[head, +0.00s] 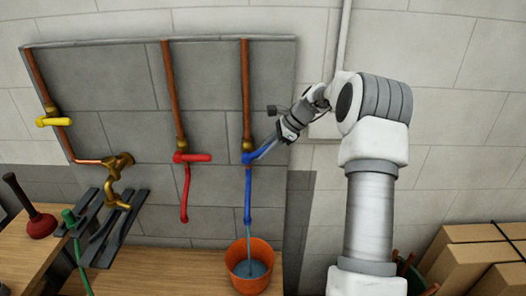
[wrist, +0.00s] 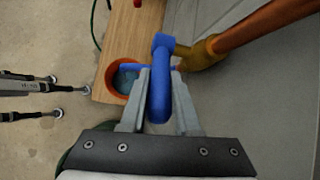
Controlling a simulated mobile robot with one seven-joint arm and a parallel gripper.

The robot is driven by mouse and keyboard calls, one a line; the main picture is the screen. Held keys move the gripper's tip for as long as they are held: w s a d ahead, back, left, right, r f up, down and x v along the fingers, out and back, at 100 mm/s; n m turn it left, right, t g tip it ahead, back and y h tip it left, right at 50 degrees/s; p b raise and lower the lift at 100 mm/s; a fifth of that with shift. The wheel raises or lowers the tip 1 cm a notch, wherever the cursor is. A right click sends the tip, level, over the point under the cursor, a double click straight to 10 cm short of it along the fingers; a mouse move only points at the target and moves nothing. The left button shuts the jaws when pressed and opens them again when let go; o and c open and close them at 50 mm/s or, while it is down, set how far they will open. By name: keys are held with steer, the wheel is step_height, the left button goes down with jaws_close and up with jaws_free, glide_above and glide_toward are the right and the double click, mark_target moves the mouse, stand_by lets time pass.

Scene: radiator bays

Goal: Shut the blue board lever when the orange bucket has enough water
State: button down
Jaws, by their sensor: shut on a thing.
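The blue lever (head: 265,148) sits on the right-hand copper pipe of the wall board, angled up to the right. My gripper (head: 276,139) is shut on it, and in the wrist view the blue lever (wrist: 160,98) lies between my two fingers (wrist: 160,85). A blue spout (head: 249,195) hangs below the valve. A thin stream of water runs from it into the orange bucket (head: 262,247). Water (head: 250,269) shows inside the bucket, below the rim. In the wrist view the bucket (wrist: 112,82) is partly hidden behind my finger.
The board also carries a red lever (head: 195,157) and a yellow lever (head: 53,122), with a brass tap (head: 117,180) at left. A plunger (head: 30,210) and dark slats (head: 112,230) are on the wooden bench at left. Cardboard boxes (head: 470,262) stand at lower right.

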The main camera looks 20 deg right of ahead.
steer(key=shift+s+d+f+t+y+b, duration=0.15)
steer(key=shift+f+t+y+b, duration=0.35)
steer(key=shift+y, duration=0.35)
steer(key=shift+w+d+f+t+y+b, duration=0.1)
steer(key=shift+f+t+y+b, duration=0.2)
steer(key=shift+f+y+b, duration=0.45)
steer(key=shift+s+d+f+t+y+b, duration=0.15)
steer(key=shift+f+t+y+b, duration=0.2)
steer(key=shift+y, duration=0.65)
steer(key=c, duration=0.7)
jaws_free()
steer(key=shift+o, duration=0.2)
steer(key=b+v, duration=0.1)
steer(key=v, duration=1.6)
steer(key=shift+d, duration=0.15)
steer(key=shift+s+f, duration=0.1)
